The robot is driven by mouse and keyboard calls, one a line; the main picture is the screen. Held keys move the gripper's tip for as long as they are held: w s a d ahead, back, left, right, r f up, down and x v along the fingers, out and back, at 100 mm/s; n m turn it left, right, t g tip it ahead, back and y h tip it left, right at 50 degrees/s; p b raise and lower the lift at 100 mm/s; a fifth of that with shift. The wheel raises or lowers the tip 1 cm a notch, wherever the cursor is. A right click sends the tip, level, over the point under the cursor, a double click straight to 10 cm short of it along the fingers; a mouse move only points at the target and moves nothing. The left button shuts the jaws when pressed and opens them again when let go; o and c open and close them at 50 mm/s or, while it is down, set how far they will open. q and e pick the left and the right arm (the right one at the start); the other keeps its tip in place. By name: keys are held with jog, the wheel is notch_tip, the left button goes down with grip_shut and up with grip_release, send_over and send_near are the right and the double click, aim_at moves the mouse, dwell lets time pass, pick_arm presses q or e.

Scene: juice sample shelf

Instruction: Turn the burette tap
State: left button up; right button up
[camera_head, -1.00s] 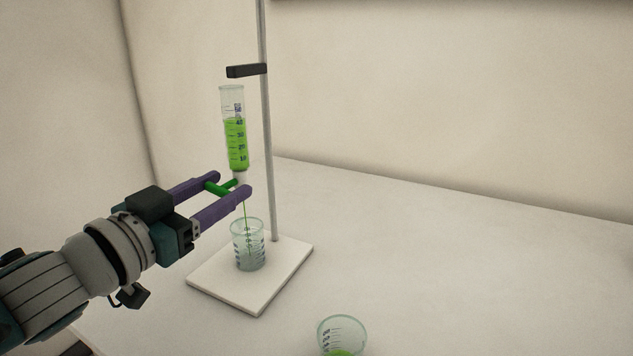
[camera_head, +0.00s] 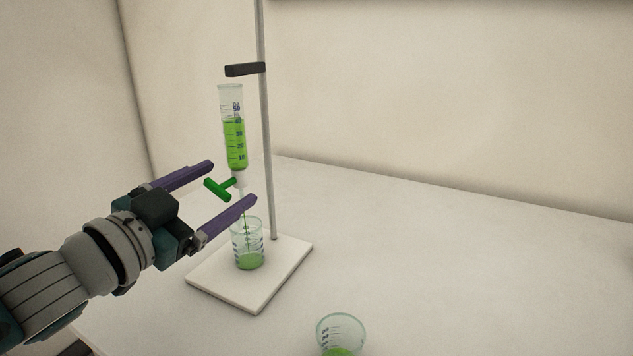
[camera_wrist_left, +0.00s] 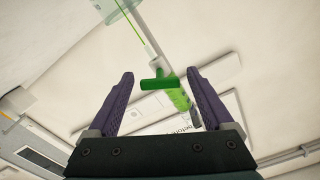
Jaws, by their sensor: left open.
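The burette (camera_head: 234,130) stands upright beside the stand's rod, with green liquid and number marks on its tube. Its green tap (camera_head: 219,188) sits below the tube. My left gripper (camera_head: 235,181) is open, with its purple fingers apart on either side of the tap and not touching it. In the left wrist view the green tap handle (camera_wrist_left: 159,84) lies between the two fingers, crosswise to them. A thin green stream runs down from the burette into the beaker (camera_head: 248,244), which holds some green liquid at its bottom. My right gripper is not in view.
The white stand base (camera_head: 270,285) carries the beaker and the metal rod (camera_head: 266,150), with a dark clamp (camera_head: 245,69) near the top. A second beaker (camera_head: 341,335) with green liquid stands at the front. The table to the right is clear.

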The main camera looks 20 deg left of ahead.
pick_arm(q)
jog(key=shift+s, duration=0.1)
jog(key=s, duration=0.9)
jog(key=shift+s+a, duration=0.35)
dwell(6.7)
